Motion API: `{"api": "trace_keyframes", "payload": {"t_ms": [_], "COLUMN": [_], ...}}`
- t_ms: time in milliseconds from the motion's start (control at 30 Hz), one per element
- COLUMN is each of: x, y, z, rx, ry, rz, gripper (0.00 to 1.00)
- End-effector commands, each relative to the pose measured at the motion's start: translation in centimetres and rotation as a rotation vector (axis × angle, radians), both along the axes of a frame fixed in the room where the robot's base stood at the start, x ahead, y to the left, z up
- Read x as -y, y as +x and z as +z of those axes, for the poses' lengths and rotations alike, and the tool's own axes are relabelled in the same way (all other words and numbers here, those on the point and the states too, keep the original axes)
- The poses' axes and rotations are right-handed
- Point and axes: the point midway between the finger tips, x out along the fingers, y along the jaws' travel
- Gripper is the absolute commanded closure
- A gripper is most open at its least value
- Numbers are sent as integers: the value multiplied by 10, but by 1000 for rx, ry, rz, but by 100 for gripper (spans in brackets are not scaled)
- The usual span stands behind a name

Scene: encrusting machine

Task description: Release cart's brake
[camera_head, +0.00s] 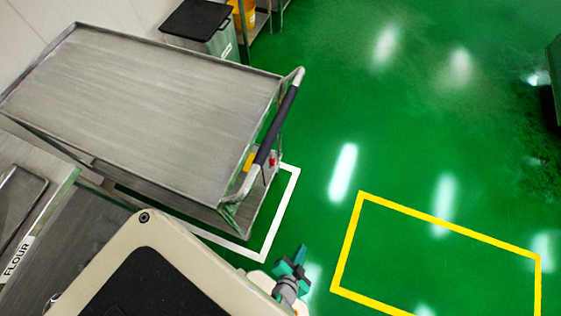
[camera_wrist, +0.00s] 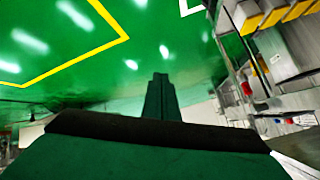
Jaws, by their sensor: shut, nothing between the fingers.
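The metal cart (camera_head: 160,105) stands at the left in the head view, with a flat, bare top. Its handle with a black grip (camera_head: 277,122) is on its right end. A small red part (camera_head: 272,160) shows low by the handle, beside a yellow piece (camera_head: 249,161); I cannot tell which part is the brake. My teal gripper (camera_head: 294,262) is below and right of the handle, apart from the cart. In the wrist view my gripper (camera_wrist: 161,80) has its fingers together and empty. The black grip (camera_wrist: 259,73) and red part (camera_wrist: 246,88) show at the right there.
A white floor outline (camera_head: 291,190) runs around the cart's near corner. A yellow floor outline (camera_head: 437,219) lies to the right on open green floor. A counter labelled FLOUR (camera_head: 17,257) is at the lower left. A dark-lidded bin (camera_head: 198,22) stands behind the cart.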

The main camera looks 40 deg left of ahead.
Motion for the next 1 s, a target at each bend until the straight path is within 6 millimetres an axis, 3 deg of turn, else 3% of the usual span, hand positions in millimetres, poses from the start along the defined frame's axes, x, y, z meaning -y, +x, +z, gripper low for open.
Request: {"api": "trace_keyframes", "payload": {"t_ms": [100,200,300,433,567,700,833,1000], "x": [-21,-44,-68,-99,-126,-148,-158,-162], "y": [22,40,61,93,131,175,211,240], "z": [-51,-83,-104,-114,-106,-79,-44,-7], "rx": [-99,-174,-234,-292,-319,-316,-288,-244], "ry": [127,243,367,536,709,897,1046,1173], "rz": [22,55,98,167,250,349,439,525], "gripper": [100,100,100,100,100,100,100,100]}}
